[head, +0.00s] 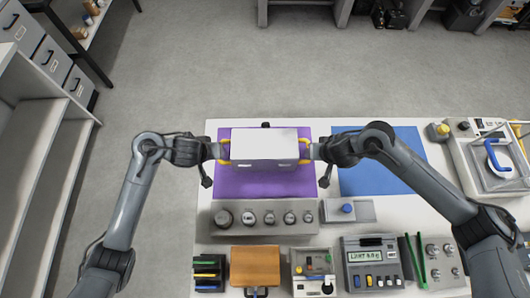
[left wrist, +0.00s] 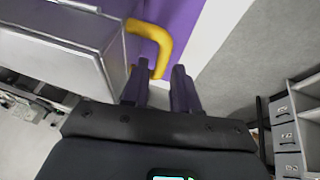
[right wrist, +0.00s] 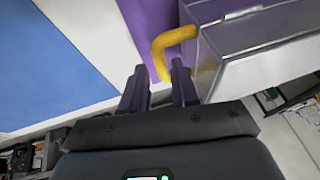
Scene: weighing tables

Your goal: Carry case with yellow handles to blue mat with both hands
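The silver case (head: 264,144) sits over the purple mat (head: 240,187), with a yellow handle on each side. The left yellow handle (left wrist: 158,42) is just ahead of my left gripper (left wrist: 160,80), whose fingers are apart, with the handle's end near the gap between the tips. The right yellow handle (right wrist: 172,45) is just ahead of my right gripper (right wrist: 156,78), also with fingers apart and the handle's end near the gap. Neither gripper is closed on a handle. The blue mat (head: 380,165) lies to the right on the table, partly covered by my right arm.
In front of the mats stand a row of weights (head: 265,218) and a small grey unit with a blue knob (head: 347,208). Along the near edge are a wooden box (head: 255,266) and a scale with a display (head: 371,262). A glass-cased balance (head: 497,160) stands at the right.

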